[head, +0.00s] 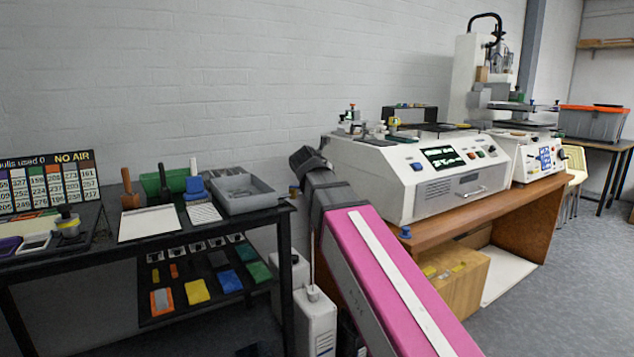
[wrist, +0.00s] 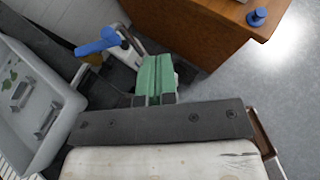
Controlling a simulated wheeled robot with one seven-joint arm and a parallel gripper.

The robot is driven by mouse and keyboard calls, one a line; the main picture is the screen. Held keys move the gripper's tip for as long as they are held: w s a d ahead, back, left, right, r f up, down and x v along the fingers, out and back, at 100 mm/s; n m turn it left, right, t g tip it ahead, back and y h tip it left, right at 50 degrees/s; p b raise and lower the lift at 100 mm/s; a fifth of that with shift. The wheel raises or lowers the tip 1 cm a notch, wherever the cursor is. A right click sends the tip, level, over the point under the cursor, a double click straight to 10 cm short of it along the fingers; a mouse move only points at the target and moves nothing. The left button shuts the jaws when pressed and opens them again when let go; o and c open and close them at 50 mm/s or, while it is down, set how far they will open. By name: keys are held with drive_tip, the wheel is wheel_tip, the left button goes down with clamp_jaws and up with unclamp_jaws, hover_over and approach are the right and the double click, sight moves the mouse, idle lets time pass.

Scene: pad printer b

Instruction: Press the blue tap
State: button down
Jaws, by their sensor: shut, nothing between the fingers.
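A blue lever-like tap (wrist: 97,42) with a brass-coloured part under it shows at the upper left of the wrist view, near the wall. In the head view a small brass and blue fitting (head: 294,191), perhaps the same tap, shows just left of my arm. My gripper (wrist: 156,62) has green fingers, which lie together, shut and empty, right of the tap and apart from it in the picture. In the head view the dark end of my arm (head: 308,160) is between the black table and the wooden desk; the fingertips cannot be made out there.
A black table (head: 262,214) with a grey tray (head: 240,192) stands left of my arm. A wooden desk (head: 440,232) with a white machine (head: 410,195) stands right. A round blue knob (head: 405,232) sits at its edge, also in the wrist view (wrist: 257,17). White canisters (head: 315,322) stand below.

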drive_tip(key=shift+s+d+r, duration=0.35)
drive_tip(key=shift+s+r, duration=0.1)
drive_tip(key=shift+s, duration=0.25)
drive_tip(key=shift+f, duration=0.1)
